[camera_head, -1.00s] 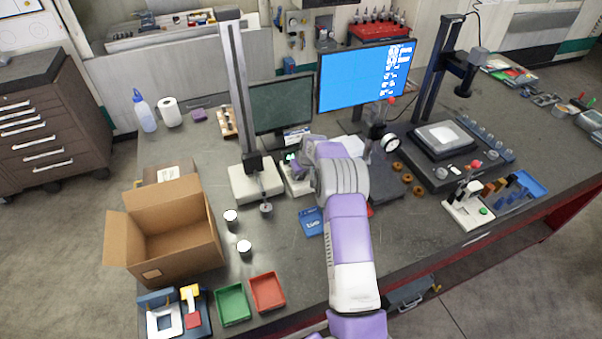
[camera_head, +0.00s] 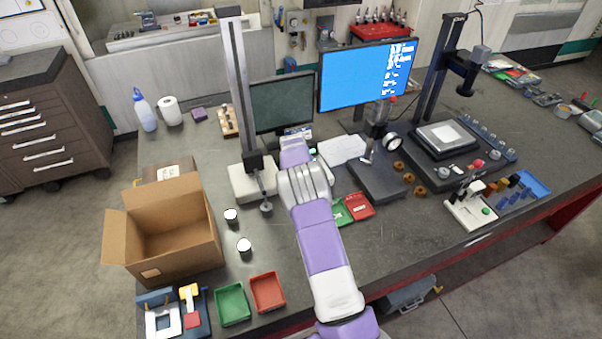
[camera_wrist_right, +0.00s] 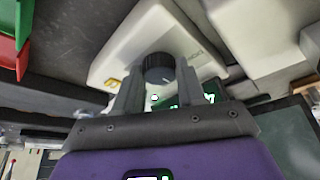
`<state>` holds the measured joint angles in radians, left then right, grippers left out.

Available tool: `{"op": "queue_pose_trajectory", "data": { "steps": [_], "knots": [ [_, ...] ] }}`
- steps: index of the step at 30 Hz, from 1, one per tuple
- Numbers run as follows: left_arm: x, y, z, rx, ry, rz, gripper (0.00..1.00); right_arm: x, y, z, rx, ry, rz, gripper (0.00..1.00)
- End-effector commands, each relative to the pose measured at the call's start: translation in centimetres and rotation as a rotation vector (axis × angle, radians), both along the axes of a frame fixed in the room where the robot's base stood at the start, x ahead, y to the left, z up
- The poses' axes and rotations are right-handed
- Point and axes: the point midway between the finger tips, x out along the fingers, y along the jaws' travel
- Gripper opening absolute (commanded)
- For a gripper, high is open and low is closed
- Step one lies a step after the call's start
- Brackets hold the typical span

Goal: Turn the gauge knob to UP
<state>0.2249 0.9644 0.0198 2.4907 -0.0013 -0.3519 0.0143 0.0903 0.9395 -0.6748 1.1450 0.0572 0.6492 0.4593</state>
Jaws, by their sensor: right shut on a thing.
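The gauge box (camera_wrist_right: 135,45) is a cream-white case with a green lit display (camera_wrist_right: 190,98), seen in the right wrist view. Its knob (camera_wrist_right: 158,66) is dark, round and ribbed, with a small light mark. My right gripper (camera_wrist_right: 158,88) has one finger on each side of the knob and is shut on it. The fingers and the gripper body cover part of the display. In the head view my right arm hides the knob and most of the box. I cannot read which label the knob points to. My left gripper is not in view.
A stand with a tall column and white base (camera_head: 250,182) is close left of my arm. Green (camera_head: 341,213) and red (camera_head: 359,206) trays lie right of it. A dial-gauge stand (camera_head: 380,180) is further right. An open cardboard box (camera_head: 170,270) stands left.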

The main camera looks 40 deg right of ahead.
Motion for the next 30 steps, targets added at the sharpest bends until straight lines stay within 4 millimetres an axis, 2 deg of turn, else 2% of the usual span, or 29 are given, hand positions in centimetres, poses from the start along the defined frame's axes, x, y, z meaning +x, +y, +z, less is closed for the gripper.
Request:
{"op": "queue_pose_trajectory", "data": {
  "steps": [15, 21, 30],
  "knots": [
    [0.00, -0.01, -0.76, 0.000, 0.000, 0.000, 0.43, 0.35, 0.15, -0.05, -0.002, 0.000, -0.453, 0.09],
    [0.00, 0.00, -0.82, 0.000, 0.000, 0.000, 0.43, 0.40, 0.14, -0.03, 0.000, -0.001, -0.571, 0.09],
    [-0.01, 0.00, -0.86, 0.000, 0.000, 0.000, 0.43, 0.45, 0.17, 0.01, 0.002, -0.002, -0.657, 0.09]
  ]
}}
